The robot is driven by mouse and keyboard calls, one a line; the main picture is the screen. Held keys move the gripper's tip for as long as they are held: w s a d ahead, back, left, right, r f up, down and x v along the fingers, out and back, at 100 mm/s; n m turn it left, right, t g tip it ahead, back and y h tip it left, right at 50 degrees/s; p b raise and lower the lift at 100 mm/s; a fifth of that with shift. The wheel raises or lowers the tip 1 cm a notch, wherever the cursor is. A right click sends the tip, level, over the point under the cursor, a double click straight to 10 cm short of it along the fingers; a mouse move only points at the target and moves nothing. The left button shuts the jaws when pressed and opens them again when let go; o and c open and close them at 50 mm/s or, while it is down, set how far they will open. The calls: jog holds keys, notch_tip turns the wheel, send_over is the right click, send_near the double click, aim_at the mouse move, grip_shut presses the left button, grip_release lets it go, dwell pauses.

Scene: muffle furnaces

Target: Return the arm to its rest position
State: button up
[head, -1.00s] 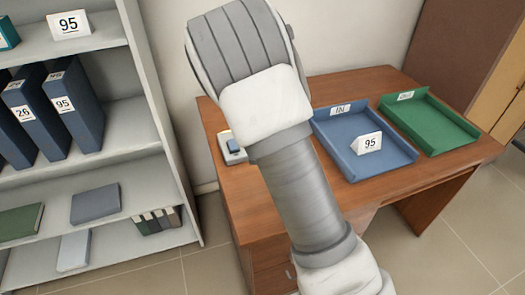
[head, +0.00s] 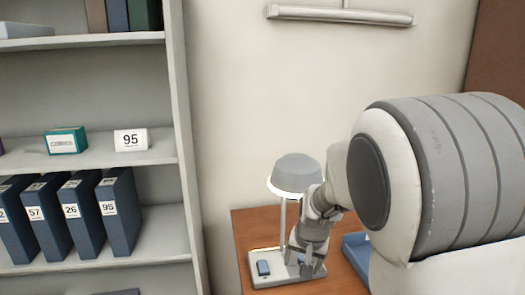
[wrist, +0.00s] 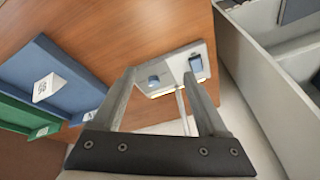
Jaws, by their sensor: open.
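My arm comes in from the right in the head view, and my gripper (head: 304,264) hangs in front of the desk lamp (head: 297,174). In the wrist view my gripper (wrist: 160,80) has its two fingers spread with nothing held between them. The lamp base (wrist: 174,68) shows beyond the fingertips in that view. In the head view the wrist partly hides the lamp's pole and base. I cannot tell whether a finger touches the lamp.
The wooden desk (head: 255,222) carries the lamp and a blue tray (head: 354,246), mostly hidden by my arm. The wrist view shows the blue tray (wrist: 75,75) and a green tray (wrist: 20,117). A shelf (head: 185,150) with binders stands left. A wall fixture (head: 340,15) is above.

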jog(key=s+d+r+n+p, duration=0.1)
jog(key=s+d+r+p, duration=0.1)
jog(key=s+r, duration=0.7)
jog(key=s+d+r+n+t+p, duration=0.1)
jog(key=s+d+r+n+p, duration=0.1)
jog(key=s+r, duration=0.7)
jog(key=shift+s+d+r+n+t, duration=0.2)
jog(key=shift+s+n+t, duration=0.1)
jog(key=shift+s, duration=3.1)
